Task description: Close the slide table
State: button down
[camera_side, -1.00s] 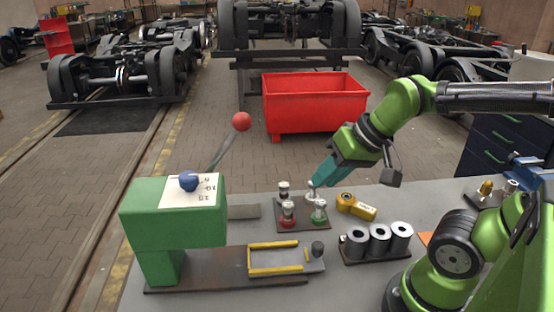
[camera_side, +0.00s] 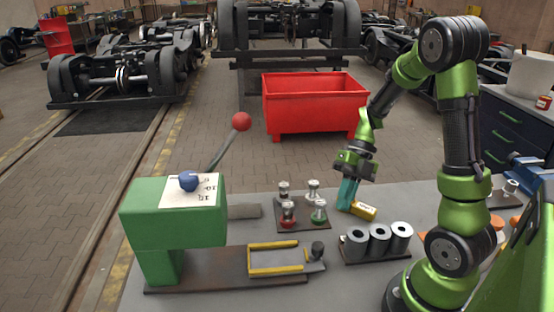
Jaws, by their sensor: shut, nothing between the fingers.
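The slide table (camera_side: 280,261) is a grey plate edged with yellow rails, on the dark base of the green press (camera_side: 150,226). It sticks out to the right of the press. A dark round knob (camera_side: 317,249) stands at its right end. My gripper (camera_side: 346,206) has teal fingers pointing down and is shut, with nothing held. It is behind and to the right of the knob, apart from it, right beside the yellow piece (camera_side: 365,211). I cannot tell whether the fingers touch that piece. They hide part of it.
A small tray (camera_side: 303,225) with several red, green and metal-topped pieces lies left of my gripper. A holder with grey cylinders (camera_side: 378,240) stands in front of it. A lever with a red ball (camera_side: 241,121) rises behind the press. A red bin (camera_side: 315,100) is beyond the table.

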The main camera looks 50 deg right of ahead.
aim_at(267, 258)
jog(key=shift+m, duration=0.3)
jog(key=x, duration=1)
jog(key=w+a, duration=0.9)
jog(key=shift+w+a, duration=0.4)
